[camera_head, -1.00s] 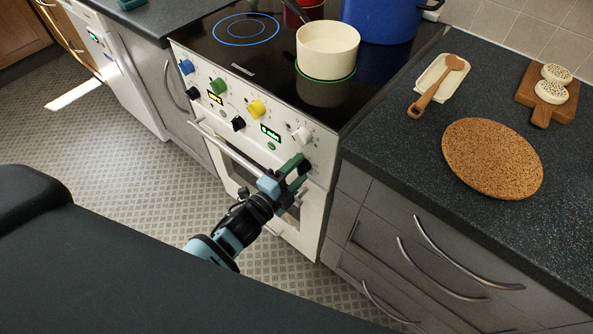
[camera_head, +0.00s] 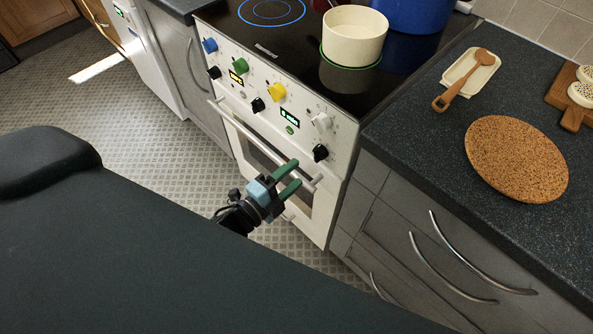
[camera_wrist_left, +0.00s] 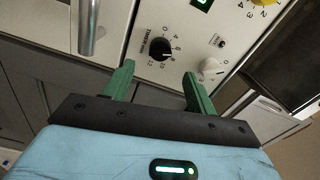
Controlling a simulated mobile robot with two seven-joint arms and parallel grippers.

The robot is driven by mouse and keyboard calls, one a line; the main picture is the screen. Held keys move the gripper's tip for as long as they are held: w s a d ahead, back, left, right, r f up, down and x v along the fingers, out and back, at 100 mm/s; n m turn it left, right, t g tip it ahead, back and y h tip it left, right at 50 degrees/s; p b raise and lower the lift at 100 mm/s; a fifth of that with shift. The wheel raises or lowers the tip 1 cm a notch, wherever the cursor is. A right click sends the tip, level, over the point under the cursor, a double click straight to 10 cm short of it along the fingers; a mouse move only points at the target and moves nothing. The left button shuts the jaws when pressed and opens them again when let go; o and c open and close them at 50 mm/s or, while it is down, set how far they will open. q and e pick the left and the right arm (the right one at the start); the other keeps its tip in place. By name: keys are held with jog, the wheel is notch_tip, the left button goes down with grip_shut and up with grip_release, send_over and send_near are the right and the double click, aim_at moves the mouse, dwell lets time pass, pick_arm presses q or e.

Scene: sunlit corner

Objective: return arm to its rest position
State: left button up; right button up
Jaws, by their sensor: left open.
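My left gripper (camera_head: 289,179) has green fingers and a light blue body. In the head view it is in front of the white oven's front, near the right end of the oven door handle (camera_head: 250,139). Its fingers are apart and nothing is between them. In the left wrist view the open fingers (camera_wrist_left: 157,83) point toward the stove's control panel, with a black knob (camera_wrist_left: 160,49) and a white knob (camera_wrist_left: 211,68) beyond them. I cannot tell from the head view whether the fingers touch the handle. My right gripper is in neither view.
A cream pot (camera_head: 354,36) stands on the black hob with a blue pot (camera_head: 412,12) behind it. The right counter holds a cork mat (camera_head: 517,158), a spoon rest with a wooden spoon (camera_head: 463,82) and a wooden board (camera_head: 562,97). Drawer handles (camera_head: 450,268) stick out below.

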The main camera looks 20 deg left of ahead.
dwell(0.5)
pick_arm(q)
jog(key=s+a+f+n+g+y+p, duration=0.1)
jog(key=s+n+g+p, duration=0.3)
jog(key=s+n, duration=0.5)
jog(key=s+f+n+g+y+p, duration=0.3)
jog(key=s+n, duration=0.6)
jog(key=s, duration=1)
jog(key=shift+s+a+g+p, duration=0.35)
jog(key=shift+a+g+p, duration=0.05)
jog(key=shift+g+p, duration=0.25)
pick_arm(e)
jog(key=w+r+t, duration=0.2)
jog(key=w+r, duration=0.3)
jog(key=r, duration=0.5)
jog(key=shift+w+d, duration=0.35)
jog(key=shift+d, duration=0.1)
